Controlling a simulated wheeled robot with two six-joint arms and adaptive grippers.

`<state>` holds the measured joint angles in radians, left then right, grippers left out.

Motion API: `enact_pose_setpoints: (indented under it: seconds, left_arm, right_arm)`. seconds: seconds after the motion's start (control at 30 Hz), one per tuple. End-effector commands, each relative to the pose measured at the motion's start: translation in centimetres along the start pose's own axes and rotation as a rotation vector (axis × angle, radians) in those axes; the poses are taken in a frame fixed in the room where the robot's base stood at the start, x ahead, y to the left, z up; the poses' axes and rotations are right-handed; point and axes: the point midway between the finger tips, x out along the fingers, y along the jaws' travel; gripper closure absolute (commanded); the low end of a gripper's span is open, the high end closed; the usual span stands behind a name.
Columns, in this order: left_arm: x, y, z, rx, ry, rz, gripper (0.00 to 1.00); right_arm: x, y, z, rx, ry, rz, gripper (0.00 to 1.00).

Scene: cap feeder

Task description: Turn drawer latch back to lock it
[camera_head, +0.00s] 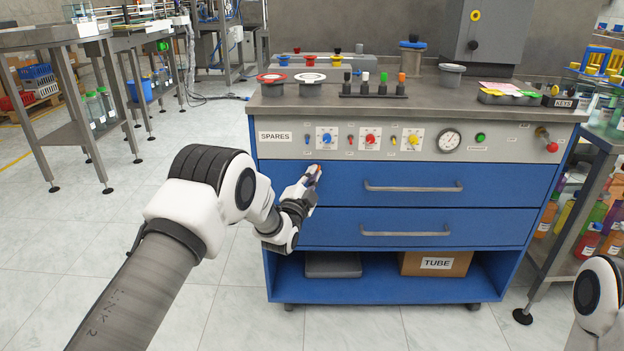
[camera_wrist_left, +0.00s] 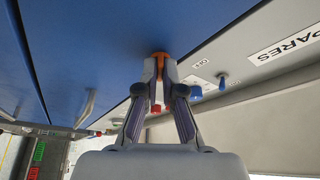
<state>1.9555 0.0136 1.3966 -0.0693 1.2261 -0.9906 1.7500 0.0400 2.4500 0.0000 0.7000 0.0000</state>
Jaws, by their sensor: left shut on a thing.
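My left gripper (camera_head: 314,172) is at the upper left corner of the blue cabinet's top drawer (camera_head: 410,186). In the left wrist view the fingers (camera_wrist_left: 160,82) are shut on a small orange latch (camera_wrist_left: 160,56) on the blue front, just below the control panel. The fingers hide most of the latch, so its angle cannot be told. The top drawer looks closed, its front flush with the cabinet. My right gripper is not in view; only part of my right arm shows at the lower right.
The grey control panel (camera_head: 378,152) above the drawer carries switches, knobs and a gauge (camera_head: 448,140). Grey bar handles (camera_head: 412,187) stick out from the drawers. A lower drawer (camera_head: 400,229) and a shelf with a TUBE box (camera_head: 436,264) sit below.

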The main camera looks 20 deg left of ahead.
Motion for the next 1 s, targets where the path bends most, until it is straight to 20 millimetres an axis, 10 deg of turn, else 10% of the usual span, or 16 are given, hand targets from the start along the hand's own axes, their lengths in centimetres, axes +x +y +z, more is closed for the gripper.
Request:
enact_pose_setpoints:
  seconds: [1.0]
  left_arm:
    - [0.1,0.8,-0.2,-0.82,-0.002,-0.338,1.0]
  right_arm:
    - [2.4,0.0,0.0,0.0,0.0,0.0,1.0]
